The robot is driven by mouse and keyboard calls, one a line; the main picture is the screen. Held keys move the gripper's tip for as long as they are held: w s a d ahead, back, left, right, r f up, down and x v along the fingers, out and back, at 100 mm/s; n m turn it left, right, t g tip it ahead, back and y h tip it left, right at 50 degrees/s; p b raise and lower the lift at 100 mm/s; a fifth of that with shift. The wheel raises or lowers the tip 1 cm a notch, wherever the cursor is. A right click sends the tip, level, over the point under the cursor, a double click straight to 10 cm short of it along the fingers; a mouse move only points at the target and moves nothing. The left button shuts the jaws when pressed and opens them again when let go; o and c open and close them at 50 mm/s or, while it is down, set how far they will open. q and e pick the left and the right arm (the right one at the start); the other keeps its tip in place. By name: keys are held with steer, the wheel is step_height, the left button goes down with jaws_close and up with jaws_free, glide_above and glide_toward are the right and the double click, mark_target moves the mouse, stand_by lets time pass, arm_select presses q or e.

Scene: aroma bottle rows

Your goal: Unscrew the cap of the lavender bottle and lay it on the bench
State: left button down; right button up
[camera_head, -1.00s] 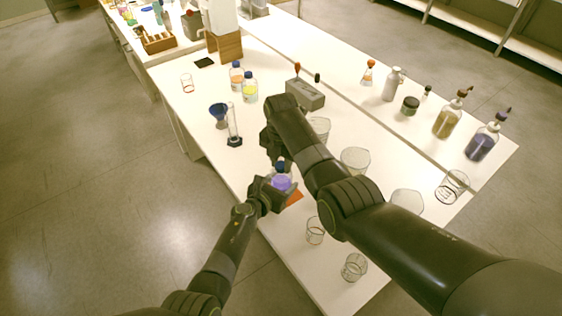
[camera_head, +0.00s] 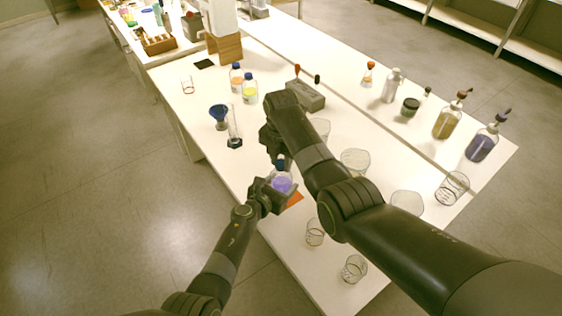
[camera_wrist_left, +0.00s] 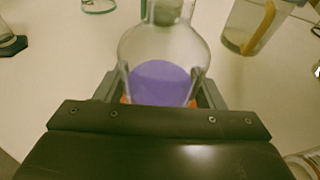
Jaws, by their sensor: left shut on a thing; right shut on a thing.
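The lavender bottle (camera_head: 282,184) is a round clear flask with purple liquid, near the bench's left edge. It looks upright in the left wrist view (camera_wrist_left: 160,80), between the fingers. My left gripper (camera_head: 272,190) is shut on its body from the left. The dark blue cap (camera_head: 281,163) shows at the top of the bottle, just under my right gripper (camera_head: 279,155). My right gripper comes from above and is shut on the cap; its fingertips are mostly hidden by its own wrist. I cannot tell whether the cap is apart from the neck.
Empty beakers (camera_head: 314,232) stand to the right and front.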

mark_target(281, 163)
steer(key=shift+r, duration=0.4)
steer(key=shift+r, duration=2)
arm_select(q)
steer(key=shift+c, duration=1.3)
jaws_free()
steer(key=shift+s, duration=0.1)
